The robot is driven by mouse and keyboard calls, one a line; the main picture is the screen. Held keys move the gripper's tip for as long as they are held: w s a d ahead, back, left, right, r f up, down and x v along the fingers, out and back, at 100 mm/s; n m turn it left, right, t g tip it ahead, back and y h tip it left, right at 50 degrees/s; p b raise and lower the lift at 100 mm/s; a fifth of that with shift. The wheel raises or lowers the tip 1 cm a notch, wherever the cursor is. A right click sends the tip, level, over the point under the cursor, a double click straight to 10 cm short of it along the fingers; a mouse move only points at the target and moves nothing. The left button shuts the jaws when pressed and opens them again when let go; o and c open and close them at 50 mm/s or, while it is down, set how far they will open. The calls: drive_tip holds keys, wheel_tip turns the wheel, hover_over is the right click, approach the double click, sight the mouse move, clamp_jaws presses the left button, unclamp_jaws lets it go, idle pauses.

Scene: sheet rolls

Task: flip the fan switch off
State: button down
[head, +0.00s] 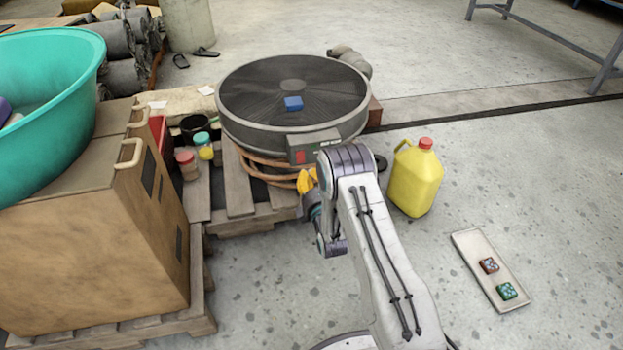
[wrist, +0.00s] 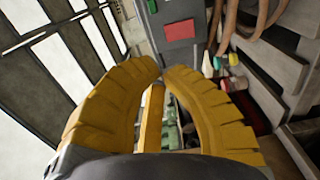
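The fan (head: 292,90) is a round dark drum lying flat on a wooden pallet. A grey switch box (head: 315,146) is on its near side, with a red patch and a small green patch. In the wrist view the switch box (wrist: 172,50) is at the top centre, with a red rectangle (wrist: 180,30) and a green spot at its upper left. My gripper (head: 306,180) is just below and in front of the box in the head view. In the wrist view its yellow fingers (wrist: 161,68) nearly meet at the tips, with nothing seen between them. Contact with the box cannot be told.
A yellow jug (head: 414,178) and a tray (head: 470,250) are on the right floor.

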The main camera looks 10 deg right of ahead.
drive_tip(key=shift+s+r+p, duration=0.2)
drive_tip(key=shift+s+p, duration=0.15)
drive_tip(key=shift+s, duration=1.15)
wheel_tip(320, 180, up, 19)
drive_tip(key=m+g+p, duration=0.3)
drive_tip(key=m+p, duration=0.1)
drive_tip(key=p, duration=0.7)
drive_tip(key=s+r+m+g+p, duration=0.2)
drive_tip(key=s+r+p, duration=0.15)
drive_tip(key=r, duration=0.35)
drive_tip(key=s+r+m+g+p, duration=0.25)
drive_tip(key=r+p, duration=0.25)
drive_tip(key=r, duration=0.3)
drive_tip(key=s+r+m+g+p, duration=0.3)
drive_tip(key=s+r+p, duration=0.5)
drive_tip(key=s, duration=0.8)
drive_tip(key=s+r+m+g+p, duration=0.4)
drive_tip(key=s+r+p, duration=0.5)
drive_tip(key=s+r, duration=0.6)
drive_tip(key=shift+s+m, duration=1.05)
drive_tip(key=shift+m, duration=0.2)
